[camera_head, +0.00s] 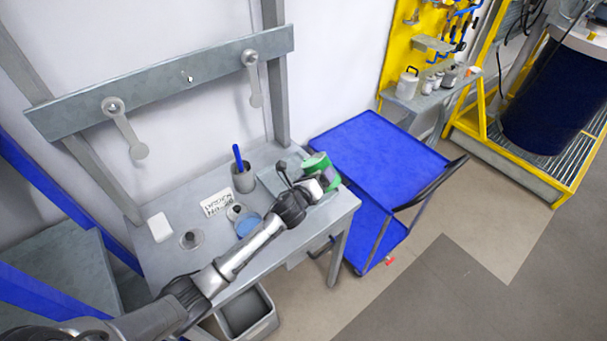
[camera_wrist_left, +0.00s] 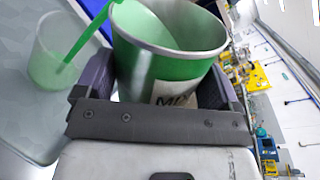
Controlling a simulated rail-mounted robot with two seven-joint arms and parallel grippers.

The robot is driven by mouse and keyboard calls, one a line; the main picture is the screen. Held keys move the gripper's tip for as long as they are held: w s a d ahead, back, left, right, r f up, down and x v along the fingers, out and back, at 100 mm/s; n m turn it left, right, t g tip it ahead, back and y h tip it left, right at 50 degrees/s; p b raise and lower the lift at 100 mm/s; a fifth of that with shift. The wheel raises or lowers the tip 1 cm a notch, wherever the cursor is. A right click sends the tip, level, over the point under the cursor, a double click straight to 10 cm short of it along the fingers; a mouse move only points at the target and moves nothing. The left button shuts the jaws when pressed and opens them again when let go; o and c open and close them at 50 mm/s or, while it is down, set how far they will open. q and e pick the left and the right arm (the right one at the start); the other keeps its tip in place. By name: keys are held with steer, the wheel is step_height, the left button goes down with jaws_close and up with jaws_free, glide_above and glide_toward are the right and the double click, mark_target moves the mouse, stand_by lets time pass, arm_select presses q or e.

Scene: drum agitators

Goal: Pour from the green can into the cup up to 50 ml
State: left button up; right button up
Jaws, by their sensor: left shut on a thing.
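The green can (camera_head: 316,161) is at the right end of the grey workbench, partly covered by my gripper. In the left wrist view the can (camera_wrist_left: 168,62) has a metal rim, green liquid inside and a partly hidden label. My left gripper (camera_head: 306,185) is shut on the can, with a finger on each side of it in the wrist view (camera_wrist_left: 165,88). The can is tilted, and a green stream runs from its rim into a translucent cup (camera_wrist_left: 42,48). Green liquid shows in the bottom of the cup. I cannot make out this cup in the head view.
On the workbench (camera_head: 178,221) stand a grey holder with a blue stick (camera_head: 239,158), a lettered card (camera_head: 216,202), a blue round item (camera_head: 248,226) and a white block (camera_head: 160,227). A blue cart (camera_head: 375,155) stands right of the bench. A grey bin (camera_head: 247,312) is below.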

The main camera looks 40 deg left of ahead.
arm_select(q)
steer(key=shift+r, duration=0.25)
stand_by(0.9)
steer(key=shift+f, duration=0.1)
